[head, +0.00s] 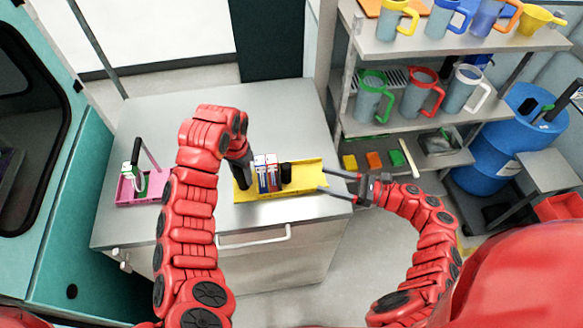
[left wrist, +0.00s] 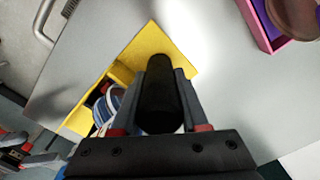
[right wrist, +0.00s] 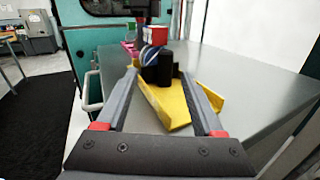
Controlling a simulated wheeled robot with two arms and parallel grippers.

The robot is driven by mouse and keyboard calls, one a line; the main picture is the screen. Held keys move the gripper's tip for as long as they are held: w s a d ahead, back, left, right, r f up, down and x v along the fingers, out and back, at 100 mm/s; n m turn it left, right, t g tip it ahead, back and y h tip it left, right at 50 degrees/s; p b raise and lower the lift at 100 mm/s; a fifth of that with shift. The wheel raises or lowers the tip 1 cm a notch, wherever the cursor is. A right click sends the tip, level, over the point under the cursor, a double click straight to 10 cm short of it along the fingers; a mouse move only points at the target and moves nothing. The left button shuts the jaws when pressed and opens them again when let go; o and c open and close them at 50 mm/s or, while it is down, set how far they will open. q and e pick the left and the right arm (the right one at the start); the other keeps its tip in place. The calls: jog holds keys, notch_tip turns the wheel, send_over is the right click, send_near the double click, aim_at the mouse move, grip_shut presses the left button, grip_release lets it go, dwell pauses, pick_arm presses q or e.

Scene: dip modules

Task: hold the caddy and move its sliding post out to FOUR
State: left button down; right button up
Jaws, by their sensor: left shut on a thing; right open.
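The yellow caddy (head: 308,185) lies near the front edge of the grey worktop. My left gripper (head: 242,182) is shut on the black upright handle (left wrist: 160,95) at the caddy's left end. Red, white and blue packs (head: 266,172) stand in the caddy. The dark sliding post (head: 286,172) stands just right of them; it also shows in the right wrist view (right wrist: 168,66). My right gripper (head: 321,179) is open at the caddy's right end, its fingers on either side of the trough and apart from the post. No FOUR mark is readable.
A pink caddy (head: 128,192) with a black handle stands at the worktop's left. A shelf (head: 425,120) with mugs and jugs is to the right, beside a blue barrel (head: 485,155). The worktop behind the yellow caddy is clear. A drawer handle (head: 255,238) juts out in front.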

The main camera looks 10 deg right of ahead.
aim_at(285, 173)
jog(key=shift+w+d+f, duration=0.1)
jog(key=shift+w+d, duration=0.1)
jog(key=shift+d, duration=0.25)
jog(key=shift+w+a+n, duration=0.15)
jog(key=shift+a+n, duration=0.05)
jog(key=shift+n, duration=0.1)
jog(key=x, duration=1.1)
jog(key=shift+w+a+f, duration=0.1)
jog(key=shift+w+f, duration=0.05)
grip_shut()
dwell(0.4)
